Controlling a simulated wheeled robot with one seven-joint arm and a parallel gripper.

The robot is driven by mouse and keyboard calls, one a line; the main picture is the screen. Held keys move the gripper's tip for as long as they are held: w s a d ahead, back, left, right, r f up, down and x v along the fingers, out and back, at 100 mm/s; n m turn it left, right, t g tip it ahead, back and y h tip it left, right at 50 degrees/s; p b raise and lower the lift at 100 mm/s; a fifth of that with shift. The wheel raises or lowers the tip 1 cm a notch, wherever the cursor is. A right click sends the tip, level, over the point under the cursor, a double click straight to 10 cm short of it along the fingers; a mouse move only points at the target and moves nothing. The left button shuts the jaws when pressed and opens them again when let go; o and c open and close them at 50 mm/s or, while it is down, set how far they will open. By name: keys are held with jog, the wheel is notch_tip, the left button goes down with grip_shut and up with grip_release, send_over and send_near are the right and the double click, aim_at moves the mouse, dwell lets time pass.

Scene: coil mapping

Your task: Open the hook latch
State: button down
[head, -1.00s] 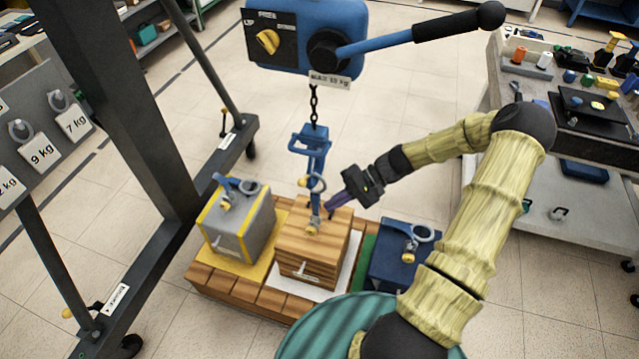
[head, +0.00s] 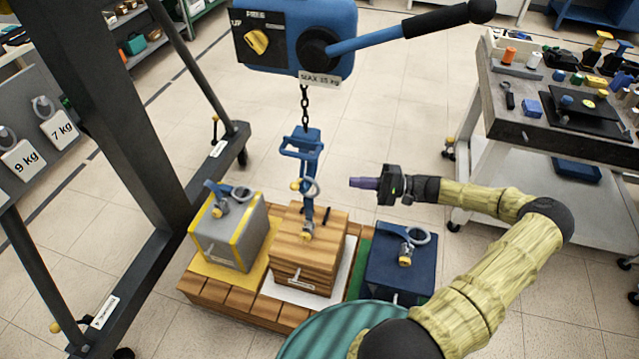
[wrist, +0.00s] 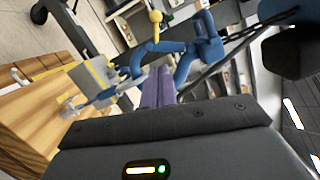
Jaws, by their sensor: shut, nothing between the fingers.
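The blue hook (head: 301,148) hangs on a chain from the blue hoist, above the wooden block. A yellow-knobbed part, apparently its latch (head: 296,185), shows at its lower side beside a grey ring. I cannot tell whether the latch is open. In the wrist view the blue hook (wrist: 203,48) and the yellow knob (wrist: 155,17) are beyond my fingertips. My gripper (head: 353,183) has purple fingers, shut and empty, pointing left toward the hook with a gap between them. The fingers also show in the wrist view (wrist: 160,85).
The wooden block (head: 308,255) stands on a pallet between a grey-yellow block (head: 230,238) and a dark blue block (head: 400,268). The hoist (head: 295,40) with its long lever is above. A dark frame post (head: 115,110) stands left, a workbench (head: 530,120) right.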

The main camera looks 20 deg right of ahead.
jog(key=p+x, duration=0.1)
jog(key=x, duration=0.3)
jog(key=s+p+x, duration=0.1)
jog(key=x, duration=0.3)
jog(key=s+a+p+x, duration=0.1)
jog(key=x, duration=0.3)
jog(key=shift+a+r, duration=0.1)
jog(key=shift+r, duration=0.25)
jog(key=shift+s+a, duration=0.15)
jog(key=shift+a, duration=0.15)
jog(key=shift+s+a+r+m+p, duration=0.15)
jog(key=shift+s+r+m+p, duration=0.25)
jog(key=shift+m+p, duration=0.4)
notch_tip(320, 180, up, 6)
jog(key=m+t+p, duration=0.2)
jog(key=m+p, duration=0.4)
jog(key=m, duration=0.2)
send_over(298, 183)
jog(key=v, duration=0.3)
jog(key=shift+s+r+y, duration=0.15)
jog(key=shift+y, duration=0.15)
